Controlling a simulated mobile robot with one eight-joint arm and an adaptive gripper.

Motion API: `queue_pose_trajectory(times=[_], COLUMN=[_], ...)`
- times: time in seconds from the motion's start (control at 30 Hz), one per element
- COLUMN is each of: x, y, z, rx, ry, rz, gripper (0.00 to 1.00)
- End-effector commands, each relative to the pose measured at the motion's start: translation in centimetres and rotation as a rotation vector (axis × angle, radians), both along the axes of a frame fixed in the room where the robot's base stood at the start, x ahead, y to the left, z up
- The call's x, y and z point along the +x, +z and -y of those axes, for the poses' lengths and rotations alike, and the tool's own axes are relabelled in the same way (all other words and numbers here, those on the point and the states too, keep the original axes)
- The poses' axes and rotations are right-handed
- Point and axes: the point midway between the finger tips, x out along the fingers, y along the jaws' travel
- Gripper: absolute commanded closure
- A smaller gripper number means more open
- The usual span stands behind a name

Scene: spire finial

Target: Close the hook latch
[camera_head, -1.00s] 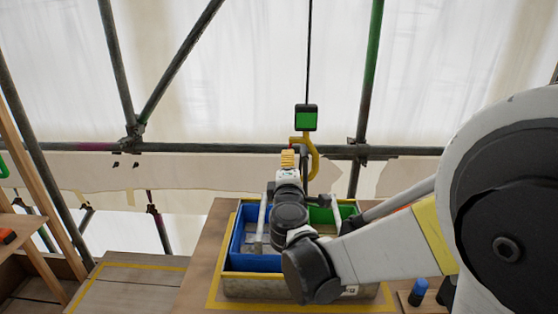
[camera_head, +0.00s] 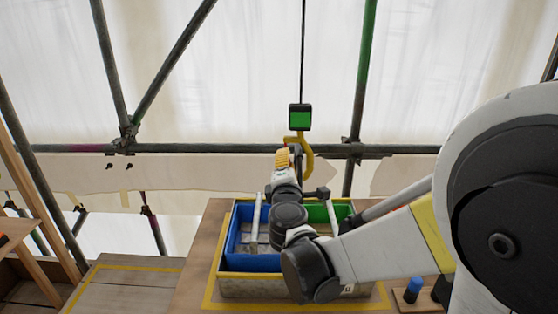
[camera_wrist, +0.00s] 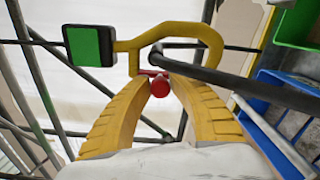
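The yellow hook (camera_head: 309,158) hangs below a black block with a green face (camera_head: 300,117). In the wrist view the hook (camera_wrist: 213,42) curves around a dark bar (camera_wrist: 240,75), and the block (camera_wrist: 90,45) is at its left. A red latch part with a round knob (camera_wrist: 160,87) shows at the hook's lower opening. My gripper (camera_wrist: 162,78) has yellow ribbed fingers that converge on this red part, one tip at each side, with almost no gap. In the head view my gripper (camera_head: 283,160) is just left of the hook. Whether the latch spans the opening is unclear.
Below stands a crate with blue (camera_head: 232,240) and green (camera_head: 345,209) bins on a wooden platform (camera_head: 195,270) with yellow tape. Scaffold poles (camera_head: 110,70) and pale sheeting stand behind. A dark blue cylinder (camera_head: 414,289) is at the lower right.

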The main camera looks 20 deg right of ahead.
Motion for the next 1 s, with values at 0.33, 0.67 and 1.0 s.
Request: queue_pose_trajectory(times=[0.33,0.67,1.0], x=[0.0,-4.7,-10.6], y=[0.0,0.0,0.0], z=[0.0,-1.7,-3.5], rx=[0.001,0.001,0.001], ry=[0.001,0.004,0.002], rz=[0.0,0.0,0.0], gripper=[0.56,0.56,0.56])
